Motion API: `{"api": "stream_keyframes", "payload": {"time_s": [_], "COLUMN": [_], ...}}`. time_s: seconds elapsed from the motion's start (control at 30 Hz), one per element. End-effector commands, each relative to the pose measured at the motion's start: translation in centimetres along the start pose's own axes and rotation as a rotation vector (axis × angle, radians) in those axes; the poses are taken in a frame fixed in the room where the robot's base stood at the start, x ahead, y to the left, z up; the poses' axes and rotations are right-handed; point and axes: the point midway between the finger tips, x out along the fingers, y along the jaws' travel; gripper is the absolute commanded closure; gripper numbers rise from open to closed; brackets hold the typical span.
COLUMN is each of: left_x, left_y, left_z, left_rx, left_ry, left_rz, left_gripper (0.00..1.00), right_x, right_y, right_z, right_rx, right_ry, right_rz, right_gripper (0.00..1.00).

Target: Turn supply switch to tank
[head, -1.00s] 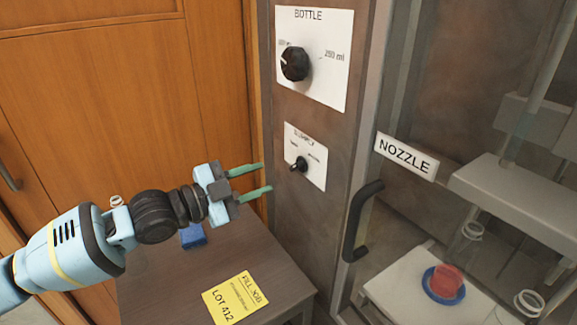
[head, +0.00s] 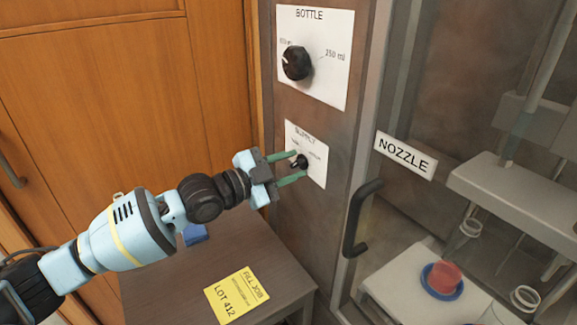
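The supply switch (head: 301,161) is a small black knob on a white label plate (head: 318,172) on the machine's front panel. Its lettering is too small to read fully; the heading looks like SUPPLY. My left gripper (head: 298,166) is at the switch, its two green fingers apart, one above and one below the knob. I cannot tell whether the fingers touch it. My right gripper is not in view.
A larger black bottle knob (head: 296,63) sits above on its own plate. A black door handle (head: 360,220) stands out to the right, beside the glass door with the NOZZLE label (head: 405,155). Below is a small table (head: 180,285) with a yellow job card (head: 237,295) and a blue object (head: 194,234).

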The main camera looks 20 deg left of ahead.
Motion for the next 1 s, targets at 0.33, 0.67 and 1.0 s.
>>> {"api": "stream_keyframes", "payload": {"time_s": [0.33, 0.67, 1.0], "left_x": [-0.04, -0.05, -0.05], "left_y": [0.0, -0.04, -0.18], "left_z": [0.01, -0.01, -0.05], "left_rx": [0.0, -0.029, -0.235], "left_ry": [0.0, 0.0, 0.001], "left_rz": [0.0, 0.0, 0.0], "left_gripper": [1.0, 1.0, 1.0], "right_x": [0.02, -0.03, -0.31], "right_y": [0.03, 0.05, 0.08], "right_z": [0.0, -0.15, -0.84], "right_rx": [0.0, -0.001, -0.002], "right_ry": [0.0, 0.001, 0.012], "right_rz": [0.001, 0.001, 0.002], "right_gripper": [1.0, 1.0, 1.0]}}
